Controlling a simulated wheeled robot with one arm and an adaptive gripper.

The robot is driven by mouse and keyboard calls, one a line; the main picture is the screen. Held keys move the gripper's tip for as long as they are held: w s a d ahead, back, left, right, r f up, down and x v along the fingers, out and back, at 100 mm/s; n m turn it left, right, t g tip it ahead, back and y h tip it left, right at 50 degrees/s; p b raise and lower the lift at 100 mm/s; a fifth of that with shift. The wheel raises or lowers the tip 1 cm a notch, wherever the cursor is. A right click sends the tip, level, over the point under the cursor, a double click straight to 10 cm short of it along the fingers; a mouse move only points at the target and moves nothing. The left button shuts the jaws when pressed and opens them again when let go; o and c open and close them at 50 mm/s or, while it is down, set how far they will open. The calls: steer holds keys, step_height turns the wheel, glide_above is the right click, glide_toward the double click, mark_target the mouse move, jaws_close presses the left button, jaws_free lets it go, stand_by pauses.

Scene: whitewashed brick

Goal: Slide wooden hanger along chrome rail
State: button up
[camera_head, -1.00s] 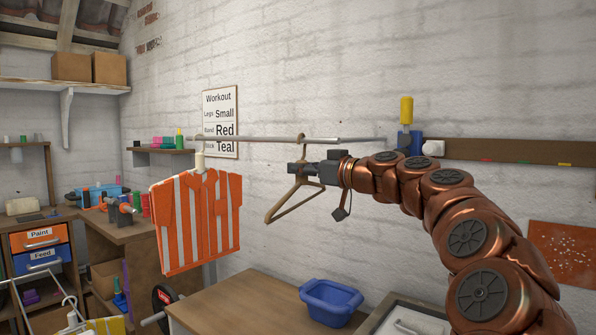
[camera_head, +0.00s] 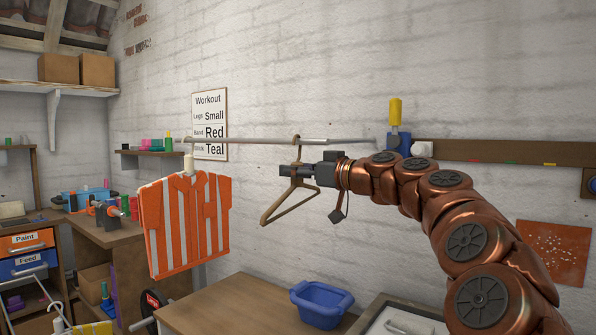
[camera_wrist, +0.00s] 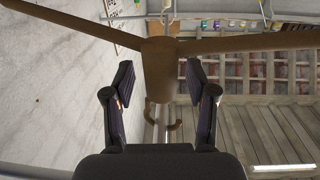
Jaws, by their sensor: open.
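The wooden hanger (camera_head: 291,202) hangs by its hook from the chrome rail (camera_head: 255,141), toward the rail's right part. My gripper (camera_head: 284,171) is at the hanger's neck, just below the rail, reaching in from the right. In the wrist view the open fingers of my gripper (camera_wrist: 160,95) stand on either side of the hanger's neck (camera_wrist: 160,70), with gaps on both sides. The hanger's arms spread left and right beyond the fingertips, and the hook shows between the fingers. In the head view my gripper hides part of the hanger's neck.
An orange-and-white striped garment (camera_head: 185,225) hangs at the rail's left. A blue tub (camera_head: 321,304) stands on the wooden table (camera_head: 235,304) below. A workout sign (camera_head: 209,124) is on the brick wall behind the rail. The rail between garment and hanger is clear.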

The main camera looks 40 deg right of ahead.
steer(key=s+d, duration=0.2)
steer(key=s, duration=1)
steer(key=shift+w, duration=0.1)
